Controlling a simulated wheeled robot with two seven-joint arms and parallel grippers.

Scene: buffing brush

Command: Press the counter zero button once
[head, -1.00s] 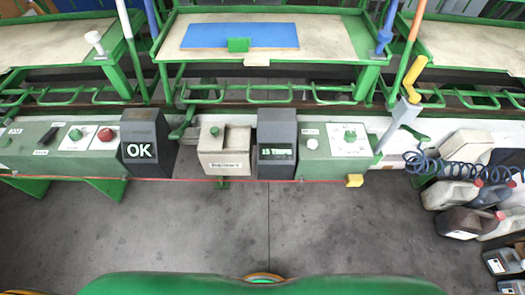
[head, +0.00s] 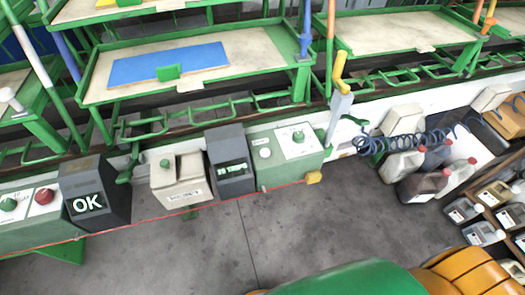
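A dark display box (head: 231,162) with small lit green text stands in the middle of the control row; the text is too small to read surely. A green panel (head: 283,180) to its right carries a small white round button (head: 265,153) and a green button (head: 298,137) on a white plate. A beige box (head: 179,184) to the left has a green button (head: 164,163) on top. I cannot read which label names the counter zero. Neither of my grippers is in view, and nothing touches the buttons.
A dark box lit "OK" (head: 93,190) stands at the left beside a red button (head: 44,196). A yellow-handled tool (head: 340,72) and a coiled blue hose (head: 400,143) are right of the panel. Jugs (head: 425,185) crowd the right.

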